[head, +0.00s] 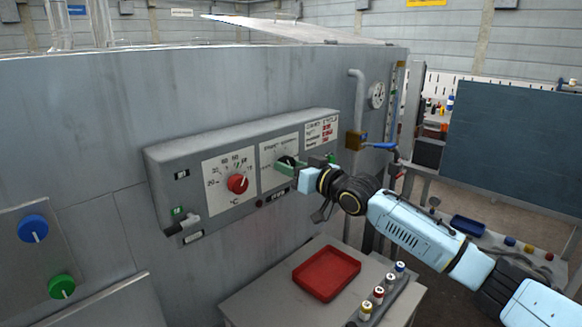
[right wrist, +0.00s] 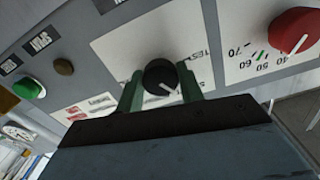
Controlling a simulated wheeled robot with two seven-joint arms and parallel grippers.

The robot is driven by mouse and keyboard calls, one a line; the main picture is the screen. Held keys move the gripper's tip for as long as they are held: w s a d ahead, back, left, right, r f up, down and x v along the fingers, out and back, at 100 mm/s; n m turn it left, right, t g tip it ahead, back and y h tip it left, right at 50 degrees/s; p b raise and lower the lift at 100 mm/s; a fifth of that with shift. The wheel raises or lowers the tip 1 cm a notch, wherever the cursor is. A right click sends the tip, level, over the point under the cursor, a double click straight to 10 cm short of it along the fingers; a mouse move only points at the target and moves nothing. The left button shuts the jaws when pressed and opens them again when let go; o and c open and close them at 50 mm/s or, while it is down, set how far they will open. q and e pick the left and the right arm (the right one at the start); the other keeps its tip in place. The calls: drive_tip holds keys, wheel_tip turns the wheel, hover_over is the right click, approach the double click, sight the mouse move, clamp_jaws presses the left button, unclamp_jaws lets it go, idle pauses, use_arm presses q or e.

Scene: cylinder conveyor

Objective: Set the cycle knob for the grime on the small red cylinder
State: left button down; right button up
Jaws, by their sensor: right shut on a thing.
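In the head view the knob (head: 287,161) is partly hidden by my gripper. My right gripper (head: 288,168) is shut on it, with one green finger on each side, as the right wrist view (right wrist: 161,92) shows. My left gripper is out of view.
A red temperature knob (head: 238,184) is left of the cycle knob on the grey control panel (head: 190,155). A card with red marks (head: 321,132) is at the panel's upper right. A red tray (head: 327,273) and several colour-capped bottles (head: 378,292) stand on the table below.

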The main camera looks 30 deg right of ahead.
idle(0.5)
drive_tip(key=o, duration=1)
drive_tip(key=shift+s, duration=0.1)
drive_tip(key=b+v, duration=0.1)
drive_tip(key=v, duration=1.2)
drive_tip(key=shift+s+d, duration=0.1)
